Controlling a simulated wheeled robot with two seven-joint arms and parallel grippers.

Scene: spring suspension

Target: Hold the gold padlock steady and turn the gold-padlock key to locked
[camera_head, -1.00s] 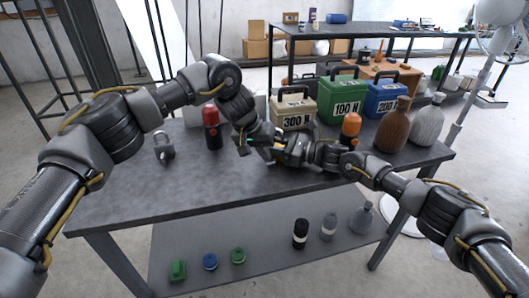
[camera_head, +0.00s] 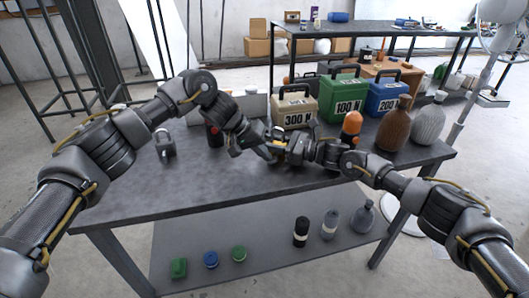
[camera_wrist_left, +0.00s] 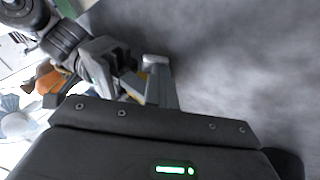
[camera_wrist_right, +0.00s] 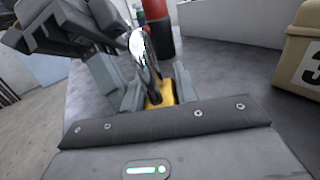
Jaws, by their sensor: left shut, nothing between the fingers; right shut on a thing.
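The gold padlock (camera_wrist_right: 160,94) sits between the fingers of my right gripper (camera_wrist_right: 158,92) in the right wrist view, its silver shackle (camera_wrist_right: 139,48) pointing away from the palm. In the head view it is mostly hidden among the grippers above the table. My right gripper is shut on its body. My left gripper (camera_wrist_left: 159,82) is shut and empty, close beside the padlock; a sliver of gold (camera_wrist_left: 143,74) shows next to its fingers in the left wrist view. I cannot tell whether it touches the padlock. I cannot make out the key.
A grey padlock (camera_head: 165,145) stands at the table's left. A red and black bottle (camera_head: 213,137) is partly behind my left arm. Beige (camera_head: 296,108), green (camera_head: 343,97) and blue (camera_head: 387,97) weight boxes line the back. An orange-topped bottle (camera_head: 351,125) stands near my right arm. The table front is clear.

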